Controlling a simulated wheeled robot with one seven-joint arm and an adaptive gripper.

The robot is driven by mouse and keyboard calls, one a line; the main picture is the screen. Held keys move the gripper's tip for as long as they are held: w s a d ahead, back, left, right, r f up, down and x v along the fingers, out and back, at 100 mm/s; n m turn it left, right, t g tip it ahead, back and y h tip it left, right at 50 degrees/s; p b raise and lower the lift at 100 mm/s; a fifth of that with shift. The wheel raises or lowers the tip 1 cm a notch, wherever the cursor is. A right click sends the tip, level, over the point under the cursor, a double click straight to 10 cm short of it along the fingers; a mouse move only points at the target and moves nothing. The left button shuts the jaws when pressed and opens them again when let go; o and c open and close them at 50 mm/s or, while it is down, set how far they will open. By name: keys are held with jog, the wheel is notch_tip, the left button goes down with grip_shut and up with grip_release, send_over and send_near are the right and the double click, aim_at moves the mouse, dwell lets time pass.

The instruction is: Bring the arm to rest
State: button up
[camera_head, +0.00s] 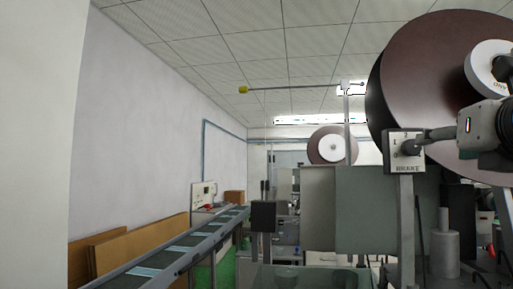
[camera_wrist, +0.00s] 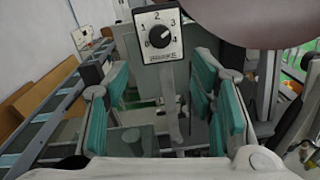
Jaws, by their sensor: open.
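My gripper (camera_wrist: 160,78) is open, with teal pads on both sides of the wrist view and nothing held between them. A grey dial box (camera_wrist: 158,38) with a black knob (camera_wrist: 159,36) and numbers shows beyond the fingers, at the top of that view. In the head view my arm (camera_head: 488,126) comes in from the right edge. Its front end reaches toward the dial box (camera_head: 404,166), overlapping the right side of it in the picture. Whether the fingers touch the knob cannot be told from there.
The dial box stands on a grey post (camera_head: 406,225). A large brown roll (camera_head: 430,75) is behind and above it. A grey machine housing (camera_head: 370,205) stands behind the post. A conveyor (camera_head: 180,255) runs along the left, beside brown boards (camera_head: 140,242) at the wall.

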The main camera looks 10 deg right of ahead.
jog(key=a+f+n+g+y, duration=0.3)
jog(key=a+f+n, duration=0.4)
jog(key=f+n, duration=0.3)
jog(key=a+f+n+g+y, duration=0.2)
jog(key=a+f+n+y, duration=0.3)
jog(key=f+n, duration=0.55)
jog(key=s+a+f+n+g+h, duration=0.1)
jog(key=s+f+n, duration=0.4)
jog(key=n, duration=0.5)
jog(key=s+a+f+n+g+h, duration=0.1)
jog(key=s+a+f+n+g, duration=0.1)
jog(key=s+f+n+g, duration=0.4)
notch_tip(320, 180, down, 3)
jog(key=n, duration=0.5)
jog(key=shift+s+a+f, duration=0.15)
jog(key=shift+s+a, duration=0.05)
jog(key=shift+a, duration=0.2)
